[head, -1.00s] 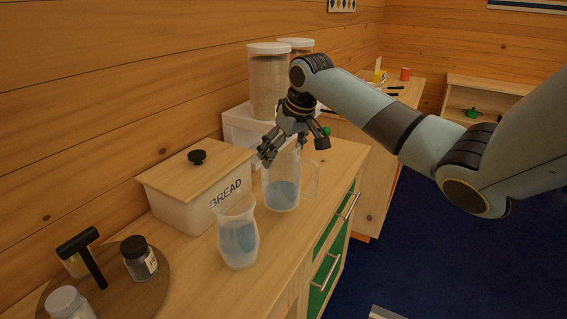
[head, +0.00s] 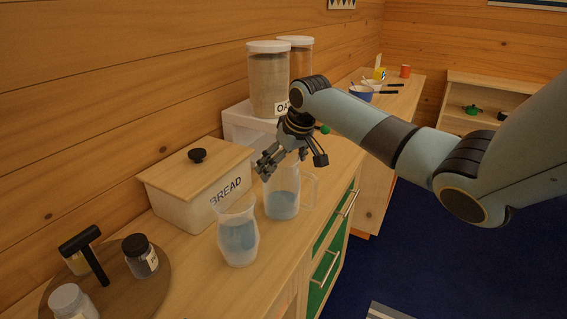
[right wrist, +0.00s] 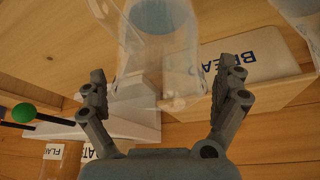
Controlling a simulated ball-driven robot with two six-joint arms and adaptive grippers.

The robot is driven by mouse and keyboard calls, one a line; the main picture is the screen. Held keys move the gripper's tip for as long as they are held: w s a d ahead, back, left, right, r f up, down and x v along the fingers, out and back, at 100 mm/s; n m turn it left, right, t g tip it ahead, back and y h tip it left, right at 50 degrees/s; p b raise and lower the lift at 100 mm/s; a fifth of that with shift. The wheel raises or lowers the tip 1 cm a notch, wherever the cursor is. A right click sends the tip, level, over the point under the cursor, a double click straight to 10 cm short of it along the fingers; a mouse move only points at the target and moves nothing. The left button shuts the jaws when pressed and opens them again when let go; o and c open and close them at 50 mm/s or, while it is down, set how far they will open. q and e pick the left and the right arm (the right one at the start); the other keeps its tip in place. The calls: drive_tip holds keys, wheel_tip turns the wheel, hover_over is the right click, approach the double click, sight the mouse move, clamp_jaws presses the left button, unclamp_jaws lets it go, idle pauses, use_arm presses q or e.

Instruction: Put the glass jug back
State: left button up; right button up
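The clear glass jug (head: 283,203) with a handle at its right stands on the wooden counter, with bluish liquid inside. My right gripper (head: 291,163) is at its top from above and behind, with fingers spread. In the right wrist view the jug (right wrist: 160,62) appears upside down between the open fingers (right wrist: 163,85). A gap shows at the left finger; I cannot tell whether the right finger touches the rim. A glass carafe (head: 238,240) without a handle stands nearer, also holding bluish liquid. My left gripper is not in view.
A bread box (head: 185,208) stands left of the jug against the log wall. Behind are a white box (head: 237,125) and tall food containers (head: 268,85). A round board (head: 155,285) with jars is at the front left. The counter's open edge is at the right.

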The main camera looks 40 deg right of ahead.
drive_tip(key=v, duration=1.2)
drive_tip(key=shift+r, duration=0.1)
